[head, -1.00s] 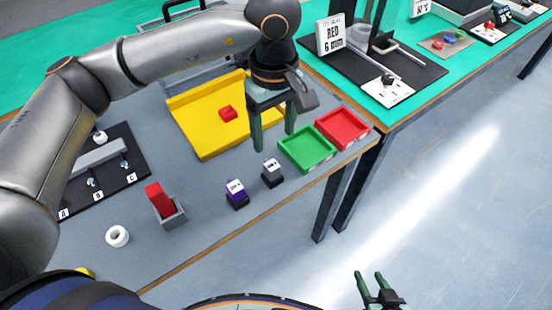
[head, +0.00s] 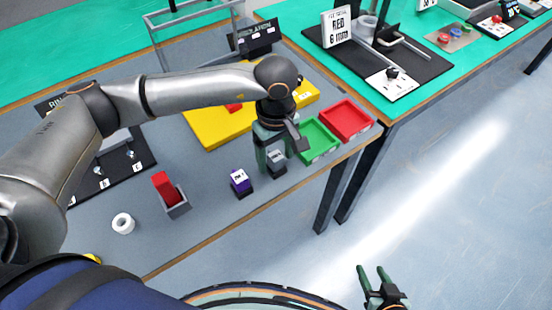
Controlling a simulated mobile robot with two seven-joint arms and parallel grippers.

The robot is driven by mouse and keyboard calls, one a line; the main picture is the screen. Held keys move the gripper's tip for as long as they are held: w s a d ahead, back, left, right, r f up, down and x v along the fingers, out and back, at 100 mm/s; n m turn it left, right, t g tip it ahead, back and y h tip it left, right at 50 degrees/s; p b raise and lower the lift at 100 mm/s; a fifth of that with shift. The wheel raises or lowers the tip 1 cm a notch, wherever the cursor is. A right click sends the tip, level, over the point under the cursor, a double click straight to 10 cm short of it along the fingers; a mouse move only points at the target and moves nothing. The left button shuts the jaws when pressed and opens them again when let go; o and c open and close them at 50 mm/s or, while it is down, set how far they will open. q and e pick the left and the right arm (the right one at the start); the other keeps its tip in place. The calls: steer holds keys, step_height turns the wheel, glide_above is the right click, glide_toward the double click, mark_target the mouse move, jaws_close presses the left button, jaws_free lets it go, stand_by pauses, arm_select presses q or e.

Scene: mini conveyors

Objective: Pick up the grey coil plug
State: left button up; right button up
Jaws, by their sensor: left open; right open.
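The grey coil plug (head: 276,158), a small block with a grey labelled top and a dark base, stands on the grey table near its front edge. My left gripper (head: 277,152) is open above it and pointing down. Its fingers look to be on either side of the plug; whether they touch it I cannot tell. My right gripper (head: 374,274) is open and empty over the floor at the bottom right.
A purple plug (head: 240,181) stands just left of the grey one. Green (head: 318,140) and red (head: 347,121) trays lie to the right. A grey holder with a red block (head: 164,186) and a white ring (head: 123,223) are further left. A yellow tray (head: 207,129) lies behind.

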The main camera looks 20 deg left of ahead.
arm_select(q)
jaws_close()
stand_by(0.5)
steer(key=shift+r, duration=0.1)
